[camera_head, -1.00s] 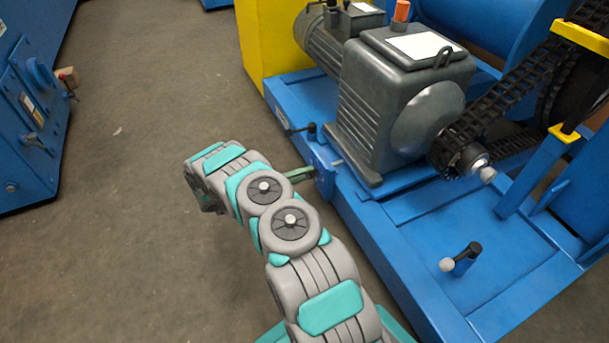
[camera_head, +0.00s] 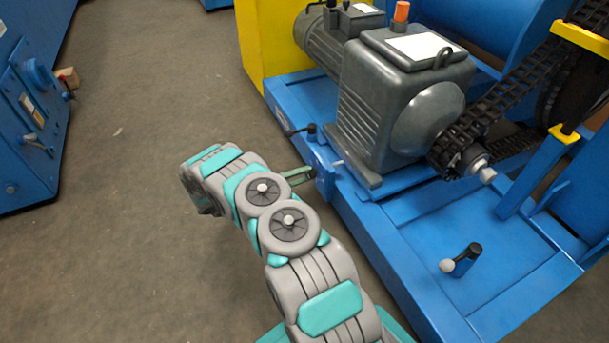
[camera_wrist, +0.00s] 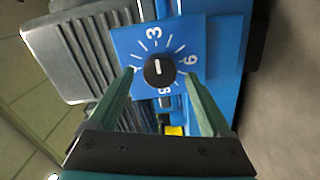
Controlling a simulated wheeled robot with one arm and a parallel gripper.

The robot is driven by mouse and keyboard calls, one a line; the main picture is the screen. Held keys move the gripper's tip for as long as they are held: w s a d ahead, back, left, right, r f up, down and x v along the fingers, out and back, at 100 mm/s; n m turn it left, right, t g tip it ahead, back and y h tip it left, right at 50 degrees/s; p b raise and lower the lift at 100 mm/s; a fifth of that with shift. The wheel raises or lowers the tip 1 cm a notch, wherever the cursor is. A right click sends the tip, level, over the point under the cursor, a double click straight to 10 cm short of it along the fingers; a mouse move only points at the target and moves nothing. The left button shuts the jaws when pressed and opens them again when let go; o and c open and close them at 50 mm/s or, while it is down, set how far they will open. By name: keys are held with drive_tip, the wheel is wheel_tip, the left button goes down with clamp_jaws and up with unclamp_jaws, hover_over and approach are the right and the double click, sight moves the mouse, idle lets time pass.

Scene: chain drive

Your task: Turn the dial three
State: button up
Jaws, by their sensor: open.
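The dial (camera_wrist: 159,71) is a round black knob with a white pointer mark, on a blue plate (camera_wrist: 195,30) with white numerals. In the wrist view its pointer is turned up the picture, roughly toward the numeral 3. My gripper (camera_wrist: 159,76) is open, with one green finger on each side of the dial. Gaps show between the fingertips and the knob; I cannot tell how far the tips are from the plate. In the head view my gripper (camera_head: 300,175) is beside a small blue box (camera_head: 322,170) on the machine's edge, and the dial face is hidden.
The blue machine base (camera_head: 430,255) carries a grey gearbox (camera_head: 400,100) and a chain (camera_head: 510,95). A small lever (camera_head: 305,130) sticks out near my gripper. Another lever (camera_head: 462,260) stands lower right. A blue cabinet (camera_head: 30,110) is at the left. The floor between is clear.

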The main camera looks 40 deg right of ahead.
drive_tip(key=v, duration=0.6)
drive_tip(key=shift+a, duration=0.3)
drive_tip(key=shift+w, duration=0.15)
